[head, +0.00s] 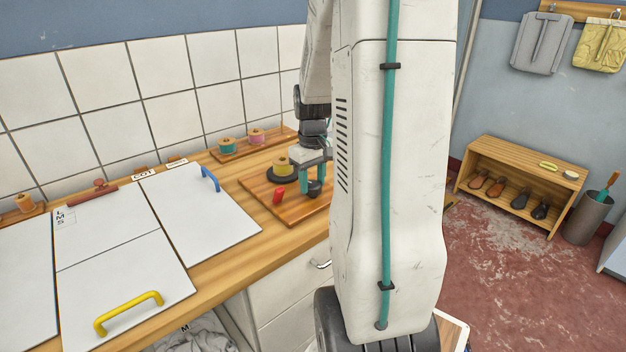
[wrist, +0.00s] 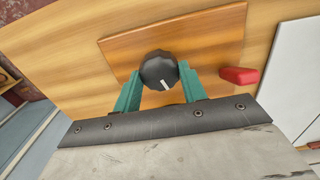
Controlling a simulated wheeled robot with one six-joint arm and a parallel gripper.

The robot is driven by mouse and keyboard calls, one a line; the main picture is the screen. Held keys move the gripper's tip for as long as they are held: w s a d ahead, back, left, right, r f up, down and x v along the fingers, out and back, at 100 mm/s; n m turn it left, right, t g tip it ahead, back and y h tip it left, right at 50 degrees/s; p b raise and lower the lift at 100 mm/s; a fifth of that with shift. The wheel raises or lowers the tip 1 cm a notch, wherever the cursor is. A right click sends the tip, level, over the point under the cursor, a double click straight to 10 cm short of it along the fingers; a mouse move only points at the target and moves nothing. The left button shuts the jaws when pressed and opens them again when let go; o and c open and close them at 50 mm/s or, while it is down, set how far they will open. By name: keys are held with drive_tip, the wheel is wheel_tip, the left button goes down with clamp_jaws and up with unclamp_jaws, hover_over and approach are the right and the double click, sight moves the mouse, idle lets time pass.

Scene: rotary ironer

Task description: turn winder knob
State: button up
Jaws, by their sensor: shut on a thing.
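The winder knob (wrist: 158,70) is a dark round knob with a white mark on its face. It sits on a wooden board (wrist: 205,42) and also shows in the head view (head: 315,188), partly behind my gripper. My gripper (wrist: 160,82) has its two teal fingers on either side of the knob, shut on it. In the head view my gripper (head: 311,178) points down at the board. A yellow spool (head: 281,167) on a dark round base stands behind the knob on the board. A red piece (wrist: 239,76) lies beside the fingers, also visible in the head view (head: 278,196).
Teal and pink spools (head: 257,136) stand on a rack by the tiled wall. A shoe shelf (head: 520,187) and a bin (head: 588,218) stand at right.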

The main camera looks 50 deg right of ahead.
sight(313, 183)
drive_tip(key=shift+n, duration=0.3)
drive_tip(key=o, duration=1)
drive_tip(key=shift+c, duration=0.2)
wheel_tip(313, 183, up, 8)
drive_tip(key=shift+f, duration=0.1)
drive_tip(key=shift+s, duration=0.1)
